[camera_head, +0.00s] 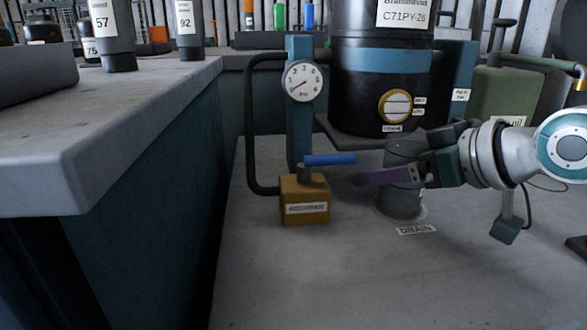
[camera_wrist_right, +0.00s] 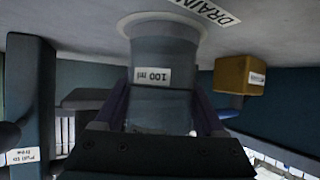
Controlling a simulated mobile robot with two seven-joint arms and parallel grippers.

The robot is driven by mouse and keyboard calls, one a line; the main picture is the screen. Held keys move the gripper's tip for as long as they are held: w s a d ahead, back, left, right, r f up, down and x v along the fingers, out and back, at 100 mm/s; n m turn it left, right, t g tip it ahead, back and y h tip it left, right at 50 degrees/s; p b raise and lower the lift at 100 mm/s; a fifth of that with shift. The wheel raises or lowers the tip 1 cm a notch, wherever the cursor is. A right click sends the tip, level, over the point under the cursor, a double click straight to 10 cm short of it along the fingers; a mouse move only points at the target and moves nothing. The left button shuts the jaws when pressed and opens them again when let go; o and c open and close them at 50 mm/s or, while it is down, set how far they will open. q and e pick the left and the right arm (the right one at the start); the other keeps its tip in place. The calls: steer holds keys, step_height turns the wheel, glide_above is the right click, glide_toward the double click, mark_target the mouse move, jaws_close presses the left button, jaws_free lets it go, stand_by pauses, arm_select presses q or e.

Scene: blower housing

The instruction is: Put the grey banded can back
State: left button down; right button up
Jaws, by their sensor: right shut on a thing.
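The grey can (camera_head: 400,203) stands upright on a pale round spot beside the DRAIN label (camera_head: 417,230), below the black tank. In the right wrist view the can (camera_wrist_right: 165,55) appears upside down, with a white "100 ml" label facing the camera. In the wrist view a finger lies on each side of the can. My left gripper is out of view.
A brass block (camera_head: 305,208) with a blue lever (camera_head: 330,159) stands just left of the can, under a gauge (camera_head: 302,81). The black tank (camera_head: 380,85) overhangs behind. A grey bench (camera_head: 110,130) with labelled cylinders fills the left. The floor in front is clear.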

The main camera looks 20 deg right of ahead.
steer(key=shift+d+r, duration=0.1)
steer(key=shift+w, duration=0.1)
steer(key=o, duration=1.5)
steer(key=shift+r, duration=0.1)
steer(key=shift+s+d+r+p, duration=0.15)
steer(key=shift+s+r+p, duration=0.05)
steer(key=shift+s+p, duration=0.15)
steer(key=shift+p+v, duration=2.3)
steer(key=shift+v, duration=3.3)
steer(key=shift+f, duration=0.1)
